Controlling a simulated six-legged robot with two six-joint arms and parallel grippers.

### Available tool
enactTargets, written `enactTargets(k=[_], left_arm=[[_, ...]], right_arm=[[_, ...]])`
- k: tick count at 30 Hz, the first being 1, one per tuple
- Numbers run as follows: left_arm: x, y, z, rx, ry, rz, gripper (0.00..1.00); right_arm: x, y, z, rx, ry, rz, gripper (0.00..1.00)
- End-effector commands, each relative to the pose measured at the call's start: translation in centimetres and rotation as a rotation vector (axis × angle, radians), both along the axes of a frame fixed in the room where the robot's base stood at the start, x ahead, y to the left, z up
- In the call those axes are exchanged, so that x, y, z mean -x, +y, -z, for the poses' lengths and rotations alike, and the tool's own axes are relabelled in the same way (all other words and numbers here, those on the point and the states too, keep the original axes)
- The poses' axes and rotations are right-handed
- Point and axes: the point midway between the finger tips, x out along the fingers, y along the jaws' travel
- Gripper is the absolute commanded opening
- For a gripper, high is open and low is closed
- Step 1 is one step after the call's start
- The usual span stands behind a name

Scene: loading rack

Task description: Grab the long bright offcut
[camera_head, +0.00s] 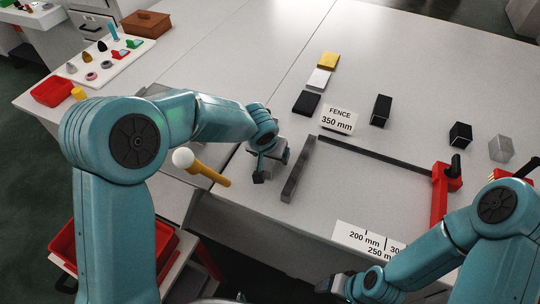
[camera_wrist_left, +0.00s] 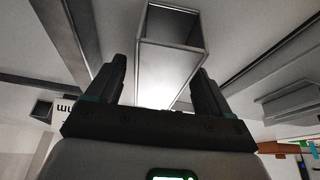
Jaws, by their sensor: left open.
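A long grey square bar (camera_head: 298,168), the longest loose piece by my left gripper, lies on the table, slanting. My left gripper (camera_head: 270,165) is just left of it, apart from it in this view, with jaws open. In the left wrist view a bright hollow square tube (camera_wrist_left: 155,75) shows between and beyond the two open fingers (camera_wrist_left: 160,88); it appears to be this bar. Nothing is seen held. My right gripper (camera_head: 330,285) is at the bottom edge, mostly hidden, and its jaws cannot be made out.
A dark fence bar (camera_head: 375,155) runs to a red clamp (camera_head: 440,190) at the right. Black blocks (camera_head: 381,110), a fence label (camera_head: 338,119) and a length scale (camera_head: 370,240) are on the table. A yellow-handled mallet (camera_head: 205,170) lies left of the gripper. Red bins stand at the left.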

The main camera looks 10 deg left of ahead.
Motion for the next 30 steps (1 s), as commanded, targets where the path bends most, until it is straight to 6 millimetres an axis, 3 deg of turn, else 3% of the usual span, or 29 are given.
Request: enactTargets(k=[30], left_arm=[[0.0,0.0,0.5,0.0,-0.001,-0.001,0.81]], right_arm=[[0.0,0.0,1.1,0.0,0.0,0.0,0.63]])
